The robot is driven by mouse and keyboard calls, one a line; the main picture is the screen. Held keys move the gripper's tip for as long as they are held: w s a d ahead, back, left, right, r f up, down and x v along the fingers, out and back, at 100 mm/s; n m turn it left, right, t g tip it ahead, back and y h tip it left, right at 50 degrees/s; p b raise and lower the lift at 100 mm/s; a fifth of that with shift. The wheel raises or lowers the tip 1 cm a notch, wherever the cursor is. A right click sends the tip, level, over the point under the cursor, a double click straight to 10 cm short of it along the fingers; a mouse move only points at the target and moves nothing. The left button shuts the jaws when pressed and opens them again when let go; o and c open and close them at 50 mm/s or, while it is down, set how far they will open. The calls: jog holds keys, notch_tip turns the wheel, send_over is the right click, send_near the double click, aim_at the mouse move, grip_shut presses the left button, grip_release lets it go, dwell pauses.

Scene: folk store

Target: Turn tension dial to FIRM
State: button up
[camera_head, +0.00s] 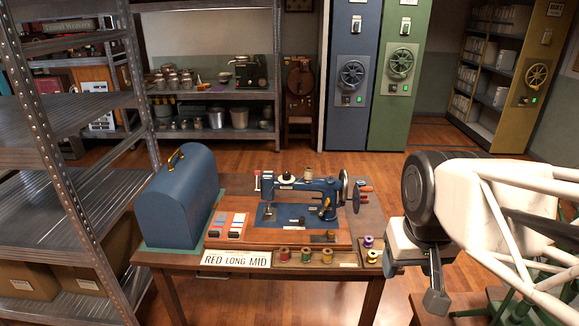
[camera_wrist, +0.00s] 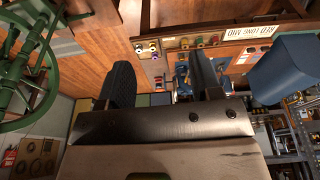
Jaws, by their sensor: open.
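A blue sewing machine (camera_head: 300,190) stands upright on a wooden table (camera_head: 190,285) in the head view. Its handwheel is at the right end, and small fittings show on its body. I cannot tell which one is the tension dial, and no FIRM marking is readable. My gripper (camera_head: 415,282) is open and empty, to the right of the table and apart from the machine. In the wrist view its two dark fingers (camera_wrist: 162,82) are spread, and the sewing machine (camera_wrist: 182,72) shows partly behind the right finger. A card (camera_head: 236,259) reads RED LONG MID.
A blue domed cover (camera_head: 180,200) stands at the table's left. Thread spools (camera_head: 305,256) line the front edge, near colour swatches (camera_head: 232,225). A metal shelf (camera_head: 70,180) flanks the left side. Blue and green cabinets (camera_head: 352,110) stand behind. The floor right of the table is partly open.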

jog(key=w+a+r+n, duration=0.1)
jog(key=w+a+r, duration=0.1)
jog(key=w, duration=0.6)
jog(key=w+a+r+n, duration=0.1)
jog(key=w+r+n, duration=0.1)
jog(key=w, duration=0.6)
jog(key=n+g, duration=0.3)
jog(key=n, duration=0.5)
send_over(286, 173)
jog(key=f, duration=1.5)
jog(key=shift+s+d+f, duration=0.1)
jog(key=shift+s+d, duration=0.05)
jog(key=shift+s, duration=0.15)
jog(key=shift+w+f, duration=0.2)
jog(key=shift+w, duration=0.05)
jog(key=shift+f, duration=0.1)
jog(key=shift+f, duration=3.8)
jog(key=c, duration=0.9)
